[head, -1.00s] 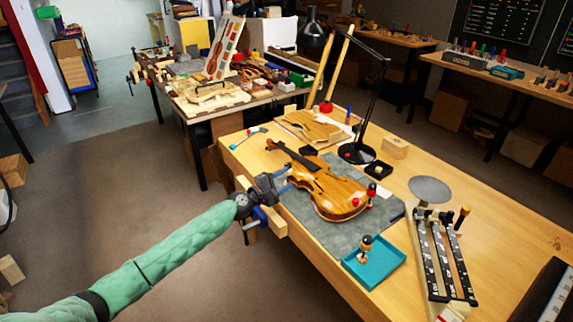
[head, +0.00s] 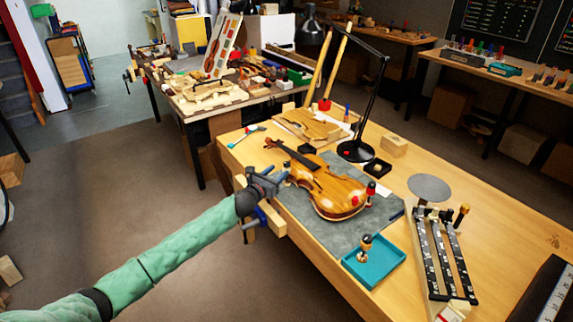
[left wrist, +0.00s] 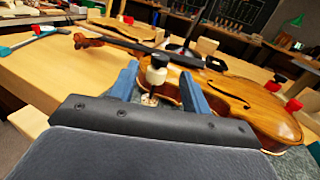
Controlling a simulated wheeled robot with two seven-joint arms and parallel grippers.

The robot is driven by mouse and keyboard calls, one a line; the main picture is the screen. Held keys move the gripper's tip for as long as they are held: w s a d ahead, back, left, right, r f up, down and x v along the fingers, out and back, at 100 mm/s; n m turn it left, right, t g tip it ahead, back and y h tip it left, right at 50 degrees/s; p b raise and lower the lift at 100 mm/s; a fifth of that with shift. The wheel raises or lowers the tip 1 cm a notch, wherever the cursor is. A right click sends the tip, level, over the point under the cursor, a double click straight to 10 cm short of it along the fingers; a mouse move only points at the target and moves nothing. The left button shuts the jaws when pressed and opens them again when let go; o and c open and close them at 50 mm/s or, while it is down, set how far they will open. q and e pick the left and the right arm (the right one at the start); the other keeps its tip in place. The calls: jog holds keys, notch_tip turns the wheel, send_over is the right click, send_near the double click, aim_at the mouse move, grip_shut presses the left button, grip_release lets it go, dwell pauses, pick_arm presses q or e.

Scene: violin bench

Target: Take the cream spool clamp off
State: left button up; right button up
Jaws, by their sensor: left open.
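The violin (head: 328,190) lies on a grey mat (head: 350,236) on the bench. In the left wrist view a cream spool clamp (left wrist: 155,76) with a dark knob stands upright at the near edge of the violin (left wrist: 230,92). My left gripper (head: 280,177) is open, and its blue fingers (left wrist: 158,79) lie on either side of this clamp. I cannot tell whether they touch it. In the head view the clamp is mostly hidden by the gripper. Red spool clamps (head: 371,188) sit on the violin's lower end. My right gripper is not in view.
A teal tray (head: 386,273) holds a loose cream spool clamp (head: 364,248). A black lamp (head: 355,150) stands behind the violin. A wooden vise jaw (head: 268,215) sits at the bench edge beside my left gripper. A dark-barred rack (head: 443,255) is at right.

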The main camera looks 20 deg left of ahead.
aim_at(285, 166)
pick_arm(q)
jog(key=shift+p+x, duration=0.65)
jog(key=shift+x, duration=2.8)
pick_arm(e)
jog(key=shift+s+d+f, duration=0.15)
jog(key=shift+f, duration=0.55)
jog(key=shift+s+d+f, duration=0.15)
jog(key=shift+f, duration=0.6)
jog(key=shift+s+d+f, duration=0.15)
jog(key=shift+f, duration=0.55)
pick_arm(q)
jog(key=shift+d, duration=0.1)
jog(key=c, duration=1)
